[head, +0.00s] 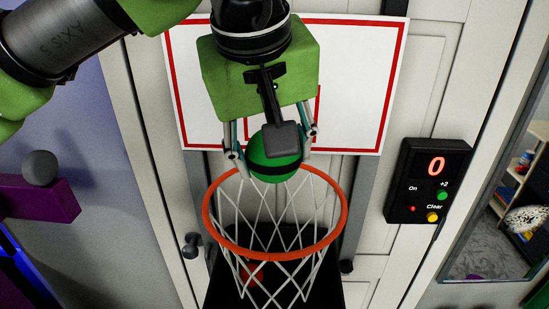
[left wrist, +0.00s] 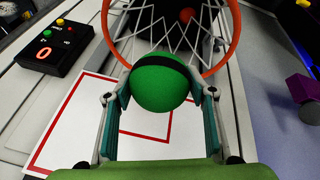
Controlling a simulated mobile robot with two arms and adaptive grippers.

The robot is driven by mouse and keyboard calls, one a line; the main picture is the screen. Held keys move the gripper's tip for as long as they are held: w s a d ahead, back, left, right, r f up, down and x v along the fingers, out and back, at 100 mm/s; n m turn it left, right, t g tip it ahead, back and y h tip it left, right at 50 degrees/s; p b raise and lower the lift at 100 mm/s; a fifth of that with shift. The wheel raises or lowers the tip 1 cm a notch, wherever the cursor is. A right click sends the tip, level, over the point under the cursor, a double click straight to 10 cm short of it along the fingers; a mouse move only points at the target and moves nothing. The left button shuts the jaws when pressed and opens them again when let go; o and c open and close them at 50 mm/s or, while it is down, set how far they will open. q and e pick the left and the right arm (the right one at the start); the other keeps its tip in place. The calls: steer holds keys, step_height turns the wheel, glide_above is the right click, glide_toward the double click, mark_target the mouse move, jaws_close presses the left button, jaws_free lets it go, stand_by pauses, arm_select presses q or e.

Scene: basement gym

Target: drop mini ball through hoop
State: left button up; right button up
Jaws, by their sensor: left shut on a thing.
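My left gripper (head: 270,150) comes in from the top left and is shut on a green mini ball (head: 274,166) with a black band. In the head view the ball overlaps the back rim of the orange hoop (head: 344,222), whose white net hangs below. The left wrist view shows the ball (left wrist: 160,88) between both finger pads, in front of the hoop rim (left wrist: 236,40). The exact height of the ball over the rim is hard to tell. The white backboard (head: 360,85) with red lines stands behind the gripper. My right gripper is not in view.
A scoreboard (head: 410,190) right of the hoop reads 0. A red-orange ball (head: 251,273) shows low behind the net. A grey ball (head: 41,167) sits on a purple block (head: 38,200) at the left. A mirror (head: 505,225) stands at the right.

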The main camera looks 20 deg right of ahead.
arm_select(q)
steer(key=shift+s, duration=0.15)
steer(key=shift+f, duration=0.1)
steer(key=shift+b+x, duration=0.35)
steer(key=shift+x, duration=0.55)
steer(key=o, duration=1.1)
steer(key=shift+c, duration=0.2)
